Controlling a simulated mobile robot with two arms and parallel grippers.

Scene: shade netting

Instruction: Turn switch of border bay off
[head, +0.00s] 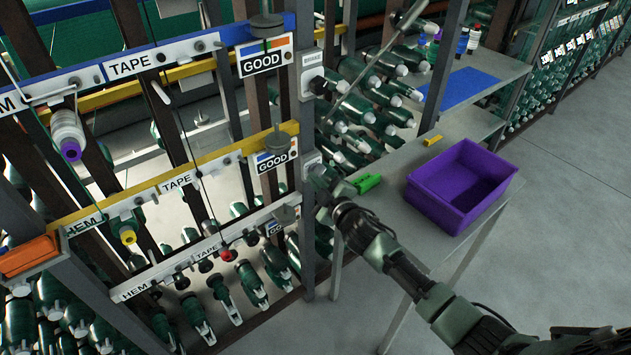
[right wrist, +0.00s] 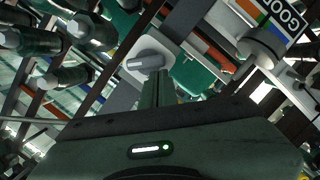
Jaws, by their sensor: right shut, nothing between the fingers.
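A rotary switch (right wrist: 148,62) with a grey bar-shaped knob on a pale plate shows in the right wrist view, just beyond my right gripper's fingers (right wrist: 157,88). In the head view my right gripper (head: 318,180) is at the lower plate (head: 312,159) on the grey post, and it hides most of what is there. The gripper is shut and empty; I cannot tell whether it touches the knob. A second switch (head: 319,85) sits higher on the same post, under a small label. I cannot read which one belongs to the border bay. My left gripper is not in view.
Racks with HEM, TAPE and GOOD signs (head: 262,56) and green spools stand left of the post. The floor at right is clear.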

